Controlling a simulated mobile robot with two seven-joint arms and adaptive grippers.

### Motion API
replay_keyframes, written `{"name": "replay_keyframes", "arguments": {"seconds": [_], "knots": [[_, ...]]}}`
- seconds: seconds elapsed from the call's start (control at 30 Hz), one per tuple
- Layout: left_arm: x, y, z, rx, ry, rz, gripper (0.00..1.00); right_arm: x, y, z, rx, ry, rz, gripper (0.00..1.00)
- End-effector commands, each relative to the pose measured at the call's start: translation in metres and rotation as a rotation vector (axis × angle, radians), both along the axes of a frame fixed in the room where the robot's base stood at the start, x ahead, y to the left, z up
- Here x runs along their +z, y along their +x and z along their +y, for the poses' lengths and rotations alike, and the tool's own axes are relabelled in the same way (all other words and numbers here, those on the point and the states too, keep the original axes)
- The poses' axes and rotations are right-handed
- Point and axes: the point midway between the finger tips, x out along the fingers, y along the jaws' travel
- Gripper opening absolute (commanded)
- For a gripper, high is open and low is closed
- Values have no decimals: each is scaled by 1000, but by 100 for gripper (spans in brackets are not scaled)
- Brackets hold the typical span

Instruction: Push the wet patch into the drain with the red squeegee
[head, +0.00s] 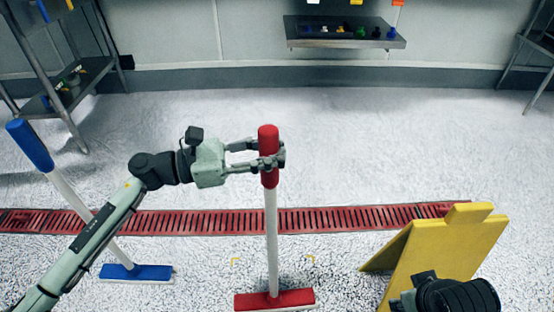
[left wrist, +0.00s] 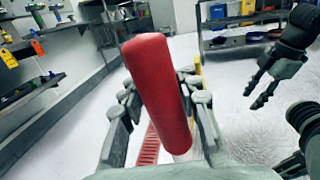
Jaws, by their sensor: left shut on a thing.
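The red squeegee (head: 271,230) stands nearly upright, its red head (head: 275,300) at floor level on the near side of the drain. My left gripper (head: 270,162) is shut around its red handle, below the top; the handle (left wrist: 158,85) fills the middle of the left wrist view. The drain is a long red grate (head: 340,220) across the floor, passing behind the squeegee's pole. I cannot clearly make out a wet patch; the floor near the head looks darker and speckled. My right gripper (left wrist: 258,98) shows at the right of the left wrist view, empty, its fingers apart.
A blue squeegee (head: 135,272) leans at the left, behind my left arm. A yellow folding sign (head: 440,260) stands at the right near the drain. Yellow corner marks (head: 236,262) lie on the floor. A wall shelf (head: 345,42) is at the back; the floor beyond the drain is clear.

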Motion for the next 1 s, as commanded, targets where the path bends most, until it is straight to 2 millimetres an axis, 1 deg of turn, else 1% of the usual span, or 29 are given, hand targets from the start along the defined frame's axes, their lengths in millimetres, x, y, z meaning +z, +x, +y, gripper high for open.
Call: {"name": "replay_keyframes", "arguments": {"seconds": [0.03, 0.13, 0.47, 0.8, 1.0], "knots": [[-2, 5, 1, 3, 5, -12, 0, -5, 0, 0, 0, 0, 0, 40], [-1, 12, 1, 2, 5, -12, 0, -9, 0, 0, 0, 0, 0, 40], [1, 22, 0, 2, 2, -13, 0, -16, 0, 0, 0, 0, 0, 40], [2, 46, 0, 2, -1, -11, 0, -35, 0, 0, 0, 0, 0, 40], [3, 56, 0, 2, -1, -10, 0, -42, 0, 0, 0, 0, 0, 40]]}}
